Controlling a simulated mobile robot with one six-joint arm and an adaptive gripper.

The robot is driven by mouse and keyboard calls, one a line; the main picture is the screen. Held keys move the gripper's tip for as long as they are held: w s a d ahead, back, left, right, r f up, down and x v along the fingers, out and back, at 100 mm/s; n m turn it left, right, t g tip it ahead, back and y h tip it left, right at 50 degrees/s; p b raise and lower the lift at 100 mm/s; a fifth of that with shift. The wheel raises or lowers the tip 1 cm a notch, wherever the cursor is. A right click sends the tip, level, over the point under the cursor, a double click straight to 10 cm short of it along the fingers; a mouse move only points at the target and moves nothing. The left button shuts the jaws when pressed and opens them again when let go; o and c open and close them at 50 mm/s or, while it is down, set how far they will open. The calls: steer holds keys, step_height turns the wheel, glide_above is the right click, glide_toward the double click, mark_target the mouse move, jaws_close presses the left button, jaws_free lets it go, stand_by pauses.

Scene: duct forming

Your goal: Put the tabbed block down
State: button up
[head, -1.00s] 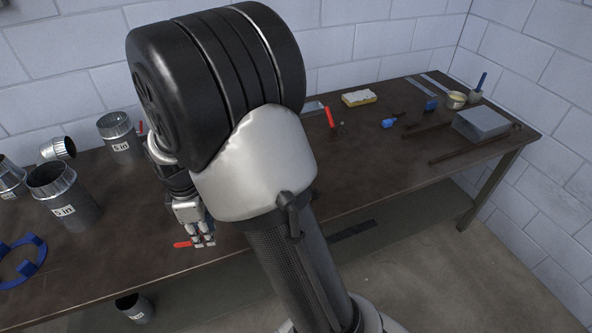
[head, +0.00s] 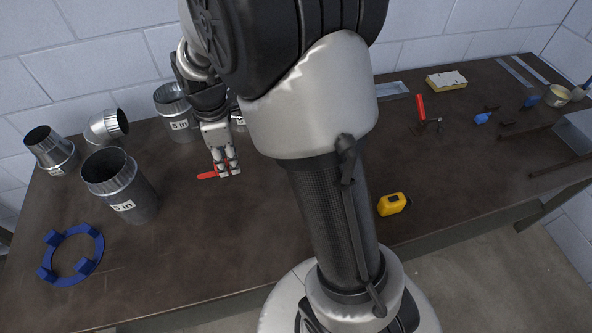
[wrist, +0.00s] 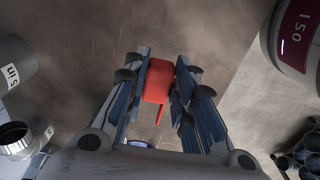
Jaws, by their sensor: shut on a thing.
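The tabbed block is red, and its body (wrist: 158,82) sits between my fingers in the wrist view, with a thin tab pointing down the picture. In the head view the red block (head: 207,176) sticks out to the left of my fingertips. My gripper (head: 226,170) is shut on it and points down over the brown bench. The fingers hide part of the block. I cannot tell whether it touches the bench top or hangs just above it.
A "5 in" metal duct (head: 130,188) stands left of my gripper, another (head: 174,114) behind it. A blue ring with blocks (head: 85,266) lies at front left. A yellow tape measure (head: 393,204) lies right of my arm. The bench in front of my gripper is bare.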

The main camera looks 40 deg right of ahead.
mark_target(243, 209)
step_height(243, 209, down, 20)
steer(key=b, duration=0.5)
steer(key=shift+s+b, duration=0.1)
steer(key=shift+b, duration=0.25)
steer(key=shift+f, duration=0.15)
steer(key=o, duration=1.1)
steer(key=shift+c, duration=0.2)
